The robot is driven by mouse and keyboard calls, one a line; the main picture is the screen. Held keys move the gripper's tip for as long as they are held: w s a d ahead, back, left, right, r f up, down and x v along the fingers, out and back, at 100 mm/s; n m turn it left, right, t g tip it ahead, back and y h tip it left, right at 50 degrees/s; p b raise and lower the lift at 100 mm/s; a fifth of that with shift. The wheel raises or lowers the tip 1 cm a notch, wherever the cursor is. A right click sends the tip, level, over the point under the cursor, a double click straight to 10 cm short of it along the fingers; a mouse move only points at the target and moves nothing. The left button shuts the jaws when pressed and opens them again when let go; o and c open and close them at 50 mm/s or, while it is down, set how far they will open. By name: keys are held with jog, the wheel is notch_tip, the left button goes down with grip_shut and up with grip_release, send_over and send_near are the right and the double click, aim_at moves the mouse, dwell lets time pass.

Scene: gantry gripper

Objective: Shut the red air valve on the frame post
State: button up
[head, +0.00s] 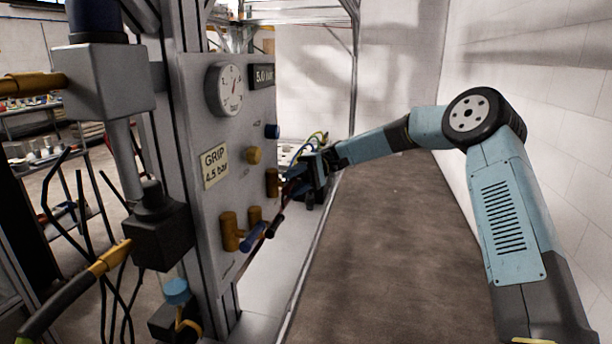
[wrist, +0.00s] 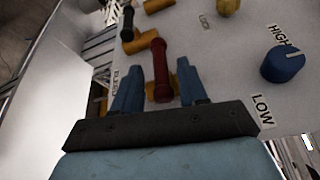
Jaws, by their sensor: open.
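The red valve handle (wrist: 159,62) shows in the wrist view as a straight bar on a brass body, set on the pale panel (wrist: 225,60). My gripper (wrist: 159,78) is open, with one blue finger on each side of the handle's near end. I cannot tell whether either finger touches it. In the head view my gripper (head: 300,178) is beside the panel, near the lower brass fittings (head: 230,232), and it partly hides the handle there.
A blue knob (wrist: 283,64) marked HIGH and LOW sits to the right in the wrist view. A black handle (wrist: 127,24) is close on the left. A pressure gauge (head: 225,89) and a GRIP label (head: 214,165) are on the panel.

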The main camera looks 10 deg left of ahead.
jog(key=v, duration=1.3)
jog(key=s+d+r+m+t+h, duration=0.25)
jog(key=s+d+t, duration=0.2)
jog(key=s, duration=0.35)
jog(key=s+d+r+m+t+h, duration=0.1)
jog(key=s+d+r+m+t, duration=0.25)
jog(key=s+t, duration=0.3)
jog(key=s+d+m+t+h, duration=0.4)
jog(key=s+d+t, duration=0.6)
jog(key=s+d, duration=1.5)
jog(key=shift+f+m, duration=0.25)
jog(key=shift+m, duration=0.05)
